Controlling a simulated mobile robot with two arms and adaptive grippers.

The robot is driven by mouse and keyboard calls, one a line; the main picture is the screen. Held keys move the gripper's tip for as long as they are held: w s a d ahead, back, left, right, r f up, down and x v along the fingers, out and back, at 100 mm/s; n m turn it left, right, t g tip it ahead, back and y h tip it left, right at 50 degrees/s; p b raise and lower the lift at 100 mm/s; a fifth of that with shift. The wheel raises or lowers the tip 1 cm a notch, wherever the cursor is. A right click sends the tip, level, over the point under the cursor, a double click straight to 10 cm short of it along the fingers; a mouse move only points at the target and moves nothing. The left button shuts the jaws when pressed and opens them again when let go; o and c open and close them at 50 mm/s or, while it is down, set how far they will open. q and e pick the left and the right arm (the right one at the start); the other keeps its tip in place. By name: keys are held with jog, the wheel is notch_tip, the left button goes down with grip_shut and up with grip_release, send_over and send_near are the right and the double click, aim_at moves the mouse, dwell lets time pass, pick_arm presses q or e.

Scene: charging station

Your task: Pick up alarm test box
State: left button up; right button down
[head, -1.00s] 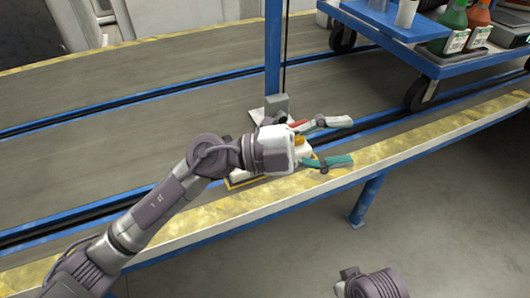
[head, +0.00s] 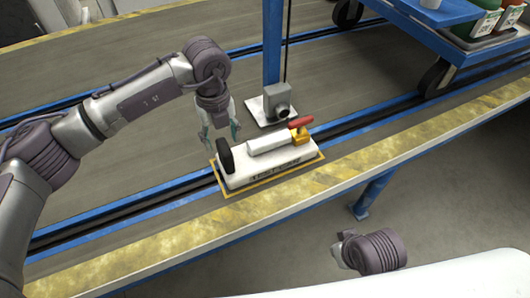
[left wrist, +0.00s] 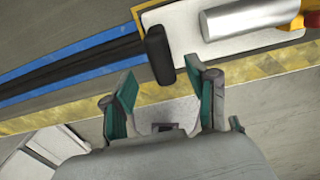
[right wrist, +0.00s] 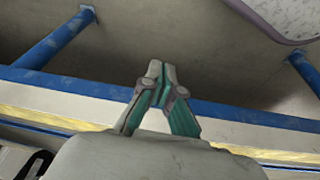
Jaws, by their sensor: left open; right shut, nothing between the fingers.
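The alarm test box (head: 270,172) is a white base with a black handle (head: 225,156) at its left end. It carries a silver cylinder, a yellow part and a red lever. It sits in a yellow outline on the platform edge. My left gripper (head: 220,132) points down, open and empty, just behind the handle end. In the left wrist view the black handle (left wrist: 160,55) stands just beyond and between the open fingertips (left wrist: 160,82), apart from them. My right gripper (right wrist: 161,72) is shut and empty in the right wrist view, under the platform edge.
A blue post (head: 272,45) with a grey fitting (head: 276,103) stands right behind the box. A blue cart (head: 430,38) with bottles is at the upper right. Blue rails run along the platform. Blue legs (right wrist: 55,38) stand near my right gripper.

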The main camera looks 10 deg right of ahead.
aim_at(224, 147)
pick_arm(q)
jog(key=shift+f, duration=1.55)
notch_tip(224, 147, down, 5)
jog(key=shift+w+r+b, duration=0.1)
jog(key=shift+w+b, duration=0.05)
jog(key=shift+b, duration=0.5)
grip_shut()
pick_arm(e)
jog(key=shift+s+d+r, duration=0.1)
jog(key=shift+s+r, duration=0.2)
jog(key=shift+r, duration=0.25)
pick_arm(q)
jog(key=shift+d+r, duration=0.1)
